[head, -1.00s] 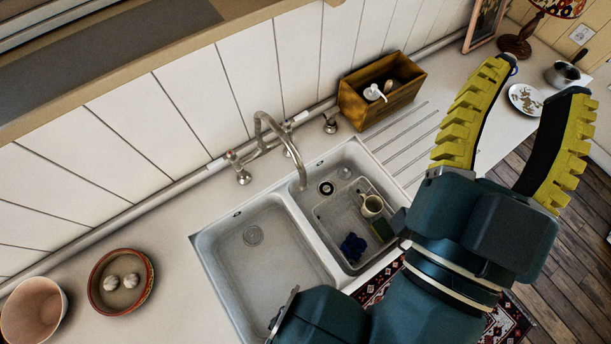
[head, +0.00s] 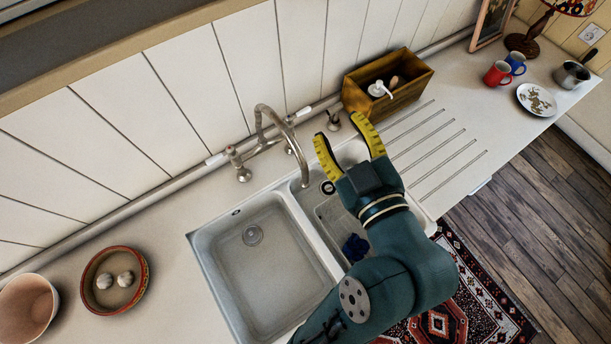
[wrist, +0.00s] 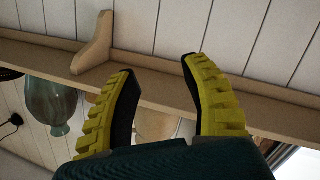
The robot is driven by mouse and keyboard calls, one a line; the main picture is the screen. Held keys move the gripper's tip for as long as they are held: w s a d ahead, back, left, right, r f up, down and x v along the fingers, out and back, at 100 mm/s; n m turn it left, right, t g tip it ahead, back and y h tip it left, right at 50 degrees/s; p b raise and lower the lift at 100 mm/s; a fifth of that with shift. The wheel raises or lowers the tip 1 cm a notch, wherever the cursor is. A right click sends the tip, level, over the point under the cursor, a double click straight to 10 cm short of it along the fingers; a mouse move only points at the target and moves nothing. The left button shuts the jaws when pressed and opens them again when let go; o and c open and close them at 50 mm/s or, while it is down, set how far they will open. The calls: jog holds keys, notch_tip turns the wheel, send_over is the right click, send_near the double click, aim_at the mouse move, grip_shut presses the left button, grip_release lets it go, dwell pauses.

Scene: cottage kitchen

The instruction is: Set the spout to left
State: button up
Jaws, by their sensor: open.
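The curved metal spout (head: 297,148) rises from the tap behind the double sink. The left basin (head: 262,250) is empty. The spout is not in the wrist view, where my open fingers (wrist: 160,92) point toward a wall shelf.
A wooden box (head: 398,97) with a soap dispenser stands behind the right basin, close to my fingers. A bowl with two garlic bulbs (head: 115,280) is at left. Red (head: 497,74) and blue mugs (head: 516,63) stand far right. The left basin's airspace is clear.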

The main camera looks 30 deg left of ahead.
jog(key=s+d+f+g+y+b, duration=0.1)
jog(key=s+f+g+y+b, duration=0.15)
jog(key=f, duration=0.55)
jog(key=s+f+g+y+b, duration=0.1)
jog(key=s+f+b, duration=0.25)
jog(key=f, duration=0.45)
jog(key=m+t+b, duration=0.3)
send_near(307, 177)
jog(key=shift+h, duration=0.45)
jog(key=p+x, duration=0.1)
jog(key=x, duration=0.2)
jog(key=p+x, duration=0.1)
jog(key=x, duration=0.3)
jog(key=p+x, duration=0.2)
jog(key=x, duration=0.1)
jog(key=shift+w+a+r, duration=0.15)
jog(key=shift+a+r, duration=0.15)
jog(key=shift+a, duration=0.15)
grip_shut()
